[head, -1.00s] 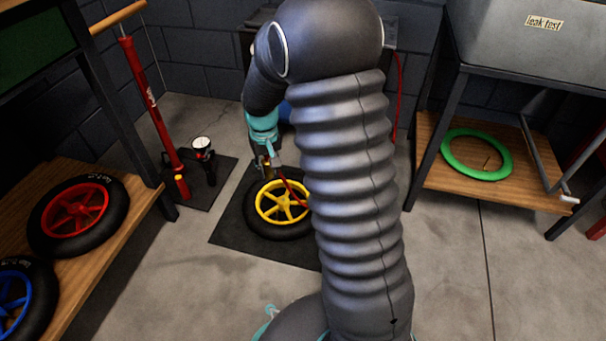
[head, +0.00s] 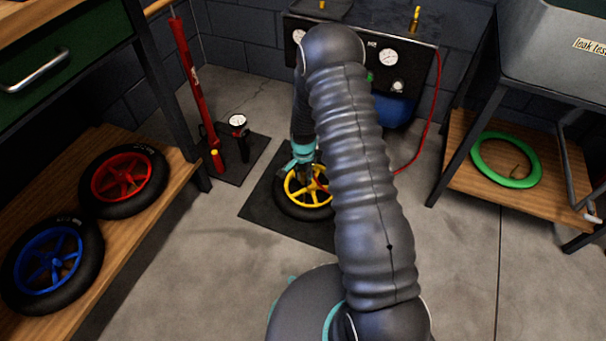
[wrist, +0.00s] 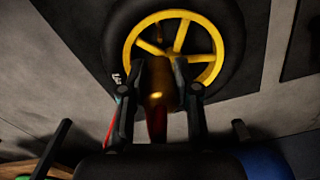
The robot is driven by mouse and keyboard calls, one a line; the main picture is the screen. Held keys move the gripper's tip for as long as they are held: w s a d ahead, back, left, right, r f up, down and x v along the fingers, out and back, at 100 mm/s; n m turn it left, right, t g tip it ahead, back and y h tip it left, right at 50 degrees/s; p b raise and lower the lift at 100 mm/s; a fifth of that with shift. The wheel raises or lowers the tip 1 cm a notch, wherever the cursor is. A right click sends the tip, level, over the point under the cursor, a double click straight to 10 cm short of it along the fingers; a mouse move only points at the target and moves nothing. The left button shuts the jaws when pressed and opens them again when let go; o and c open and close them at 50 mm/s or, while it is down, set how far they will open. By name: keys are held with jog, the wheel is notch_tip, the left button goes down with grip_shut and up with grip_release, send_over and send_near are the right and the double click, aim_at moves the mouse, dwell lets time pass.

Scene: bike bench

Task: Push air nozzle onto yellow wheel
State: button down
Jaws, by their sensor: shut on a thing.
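The yellow wheel (head: 306,197) with its black tyre lies flat on a dark mat on the floor; my arm hides its right part in the head view. It also fills the upper middle of the wrist view (wrist: 212,43). My gripper (wrist: 159,68) is shut on the brass-coloured air nozzle (wrist: 157,92), whose red hose drops away below it. In the wrist view the nozzle's tip overlaps the wheel's near rim and hub side. I cannot tell whether it touches the valve. In the head view my gripper (head: 304,176) is over the wheel's upper left part.
A compressor (head: 388,62) with gauges and a red hose stands behind. A red floor pump (head: 192,85) stands left. A red wheel (head: 123,182) and a blue wheel (head: 50,262) lie on a left shelf. A green ring (head: 506,160) lies on the right shelf. The front floor is clear.

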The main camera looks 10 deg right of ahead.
jog(key=shift+f+b, duration=1.35)
jog(key=shift+f, duration=1.55)
jog(key=shift+a+f+b, duration=0.1)
jog(key=shift+f+b, duration=1.4)
jog(key=shift+f, duration=0.2)
jog(key=c, duration=0.8)
grip_release()
jog(key=shift+o, duration=0.2)
notch_tip(320, 180, up, 12)
jog(key=shift+r, duration=0.1)
